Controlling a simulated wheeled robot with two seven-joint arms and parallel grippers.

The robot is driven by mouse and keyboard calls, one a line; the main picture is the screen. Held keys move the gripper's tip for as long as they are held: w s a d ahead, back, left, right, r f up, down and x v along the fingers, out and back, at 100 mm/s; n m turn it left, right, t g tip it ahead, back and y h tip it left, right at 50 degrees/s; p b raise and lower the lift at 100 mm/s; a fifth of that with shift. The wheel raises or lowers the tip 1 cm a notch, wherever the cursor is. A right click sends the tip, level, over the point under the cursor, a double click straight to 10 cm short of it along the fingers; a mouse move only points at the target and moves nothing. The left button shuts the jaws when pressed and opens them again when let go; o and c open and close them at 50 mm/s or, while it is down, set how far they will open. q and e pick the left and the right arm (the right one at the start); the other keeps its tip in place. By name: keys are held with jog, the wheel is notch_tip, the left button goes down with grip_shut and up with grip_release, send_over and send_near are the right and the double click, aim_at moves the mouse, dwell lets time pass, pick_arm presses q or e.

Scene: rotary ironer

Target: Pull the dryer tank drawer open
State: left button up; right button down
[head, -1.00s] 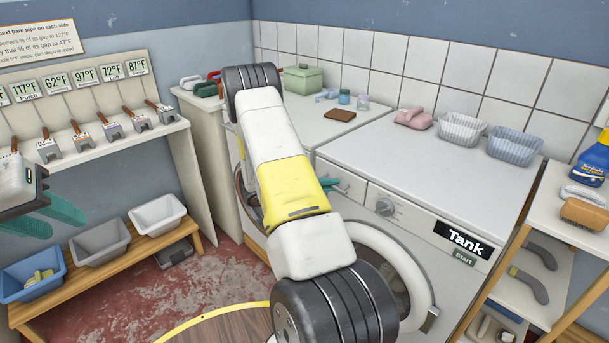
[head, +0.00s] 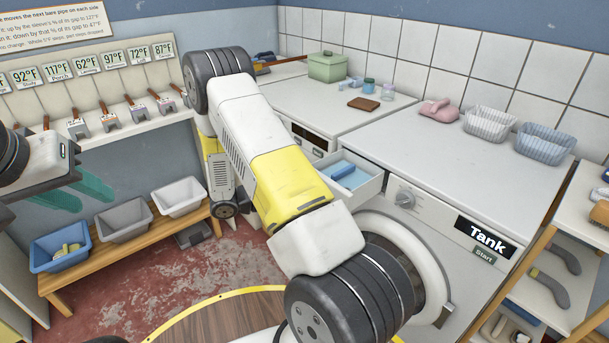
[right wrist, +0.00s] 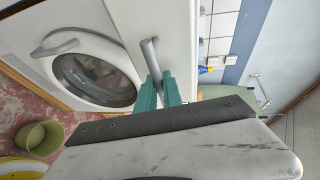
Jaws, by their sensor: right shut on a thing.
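The tank drawer (head: 366,189) juts out of the upper left front of the dryer (head: 440,208) in the head view. It stands open, with a light blue inside and a darker blue piece in it. My right arm hides part of its front. My right gripper is hidden in the head view. In the right wrist view its teal fingers (right wrist: 159,90) are closed around a grey bar handle (right wrist: 150,60) on a white panel. My left gripper (head: 78,192) is at the far left, open and empty, well away from the dryer.
The round dryer door (head: 430,265) is closed beside my right arm. A second machine (head: 310,105) stands left of the dryer. A bench (head: 130,250) with several tubs is at left, and a shelf unit (head: 565,228) at right.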

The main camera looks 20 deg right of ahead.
jog(key=shift+s+a, duration=0.25)
jog(key=shift+a, duration=0.45)
jog(key=shift+s+a, duration=0.2)
jog(key=shift+a, duration=0.5)
jog(key=c, duration=1.8)
grip_release()
jog(key=shift+o, duration=0.2)
jog(key=v, duration=0.7)
jog(key=shift+a, duration=0.4)
